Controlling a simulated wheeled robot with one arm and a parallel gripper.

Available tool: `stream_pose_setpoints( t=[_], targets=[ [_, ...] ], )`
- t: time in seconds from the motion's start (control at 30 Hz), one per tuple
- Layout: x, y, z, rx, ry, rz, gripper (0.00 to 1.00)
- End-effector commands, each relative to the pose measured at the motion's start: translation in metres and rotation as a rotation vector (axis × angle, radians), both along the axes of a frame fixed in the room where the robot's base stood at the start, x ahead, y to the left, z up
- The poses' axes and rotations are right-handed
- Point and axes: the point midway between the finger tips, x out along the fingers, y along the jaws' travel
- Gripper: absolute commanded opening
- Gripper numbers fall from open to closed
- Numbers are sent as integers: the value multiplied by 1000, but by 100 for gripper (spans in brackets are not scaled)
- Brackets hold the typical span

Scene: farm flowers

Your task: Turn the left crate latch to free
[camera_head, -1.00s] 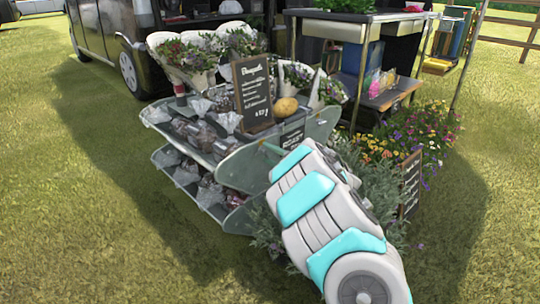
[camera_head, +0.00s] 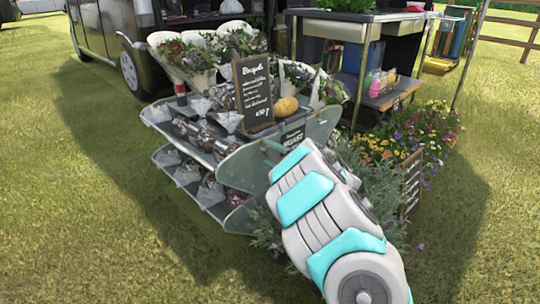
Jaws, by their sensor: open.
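My arm (camera_head: 322,215), white with teal bands, reaches up from the bottom right. Its far end is beside the right end of a two-tier grey metal stand (camera_head: 240,172). My gripper cannot be made out beyond the arm. A small greenish piece at the arm's far end is too small to identify. I cannot make out a crate latch in this view. The area behind my arm, to the right of the stand, is hidden.
A chalkboard sign (camera_head: 252,92) and a yellow round item (camera_head: 286,105) stand on the upper tier, with wrapped bunches around. Flowers (camera_head: 415,130) and a small sign (camera_head: 411,183) are at right. Open grass (camera_head: 80,215) lies left.

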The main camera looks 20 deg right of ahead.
Motion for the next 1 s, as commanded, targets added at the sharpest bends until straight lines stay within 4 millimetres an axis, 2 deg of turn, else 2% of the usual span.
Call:
stream_pose_setpoints(
  t=[0.27, 0.63, 1.0],
  targets=[
    [-15, -7, 0, -1, 2, -3, 92],
    [-68, -25, 0, -1, 3, -3, 92],
    [-74, -26, 0, 0, 0, 0, 92]
  ],
)
